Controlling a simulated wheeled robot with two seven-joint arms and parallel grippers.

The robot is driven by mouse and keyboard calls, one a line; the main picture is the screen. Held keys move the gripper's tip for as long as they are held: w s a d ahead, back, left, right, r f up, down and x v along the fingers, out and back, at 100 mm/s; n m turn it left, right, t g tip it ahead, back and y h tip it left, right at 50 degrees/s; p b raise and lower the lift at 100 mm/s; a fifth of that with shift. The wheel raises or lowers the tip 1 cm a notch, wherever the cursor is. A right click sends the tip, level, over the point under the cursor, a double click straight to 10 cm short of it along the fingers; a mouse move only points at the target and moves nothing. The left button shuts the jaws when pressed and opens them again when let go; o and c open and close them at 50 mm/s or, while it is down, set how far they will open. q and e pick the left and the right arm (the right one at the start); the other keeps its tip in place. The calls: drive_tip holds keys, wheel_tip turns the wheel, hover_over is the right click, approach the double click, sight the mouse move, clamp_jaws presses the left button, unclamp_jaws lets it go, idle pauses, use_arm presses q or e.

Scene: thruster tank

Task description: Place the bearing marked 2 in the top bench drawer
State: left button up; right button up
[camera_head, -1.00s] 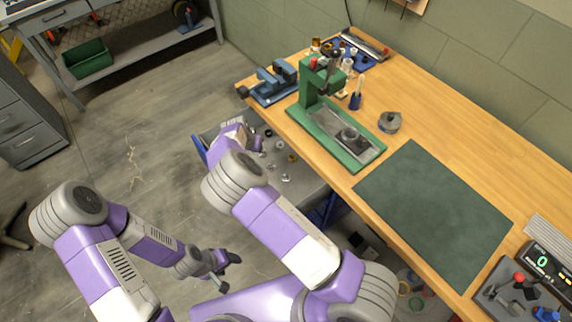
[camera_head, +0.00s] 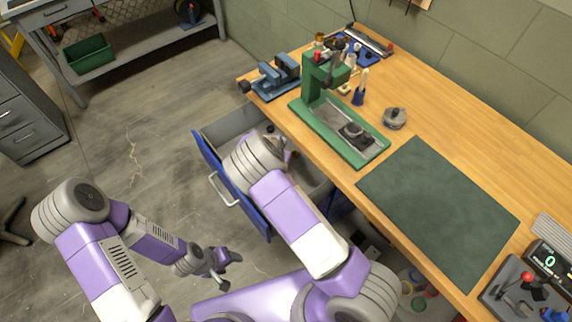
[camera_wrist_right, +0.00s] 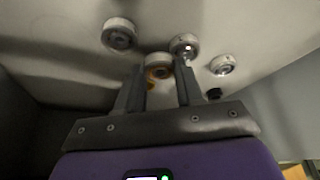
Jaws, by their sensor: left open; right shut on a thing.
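The bench drawer is open below the workbench, with its blue front (camera_head: 258,215) and pale handle (camera_head: 222,190) facing left. My right forearm reaches over it and hides much of its inside and my right gripper in the head view. In the right wrist view my right gripper (camera_wrist_right: 158,78) points at a grey surface, with a round metal bearing (camera_wrist_right: 158,65) between its fingertips. It is shut on this bearing. No number on it is legible. My left gripper (camera_head: 222,268) is open and empty above the floor, away from the bench.
Around the held bearing in the right wrist view are other round parts: a dark-centred ring (camera_wrist_right: 119,34), a shiny one (camera_wrist_right: 184,45) and a pale one (camera_wrist_right: 222,65). On the bench are a green press (camera_head: 325,90), a blue vise (camera_head: 275,75) and a bare green mat (camera_head: 440,195).

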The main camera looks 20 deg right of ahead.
drive_tip(key=shift+s+d+f+b, duration=0.25)
drive_tip(key=shift+d+f+b, duration=0.1)
drive_tip(key=shift+d+f, duration=0.15)
drive_tip(key=shift+s+d+f+b, duration=0.25)
drive_tip(key=shift+d+f+b, duration=0.05)
drive_tip(key=shift+d+f, duration=0.2)
drive_tip(key=shift+f, duration=0.1)
drive_tip(key=o, duration=0.9)
drive_tip(key=shift+c, duration=0.2)
drive_tip(key=shift+r, duration=0.2)
drive_tip(key=p+v, duration=0.3)
drive_tip(key=v, duration=0.9)
drive_tip(key=shift+p, duration=0.3)
